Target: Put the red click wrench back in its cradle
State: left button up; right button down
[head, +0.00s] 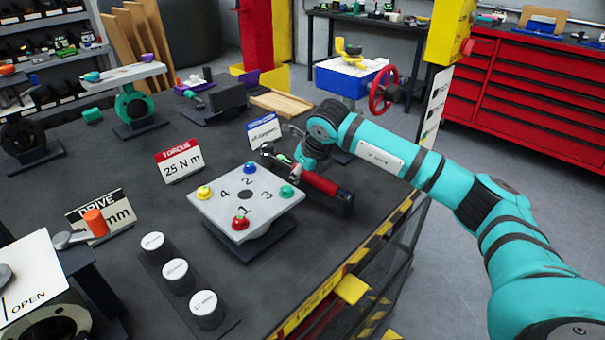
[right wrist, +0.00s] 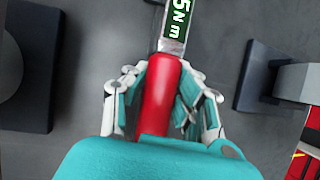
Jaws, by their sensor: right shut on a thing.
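The red click wrench (head: 318,183) is beyond the numbered plate, its silver head end pointing to the upper left in the head view. My right gripper (head: 305,160) is around the wrench from above. In the right wrist view, my right gripper (right wrist: 165,95) is shut on the red handle (right wrist: 158,92), fingers on both sides. The silver section with a green display (right wrist: 178,22) extends past the fingers; the handle's rear is hidden by my palm. My left gripper is not in view.
The numbered plate (head: 222,212) with coloured knobs stands close to the wrench. A "25 N m" sign (head: 182,166) and a blue-topped sign (head: 264,132) stand nearby. Several white-topped cylinders (head: 177,275) sit at the front. The table's striped edge (head: 365,255) runs along the right.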

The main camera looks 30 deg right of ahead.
jog(key=c, duration=1)
grip_release()
jog(key=shift+f, duration=0.15)
jog(key=v, duration=1.2)
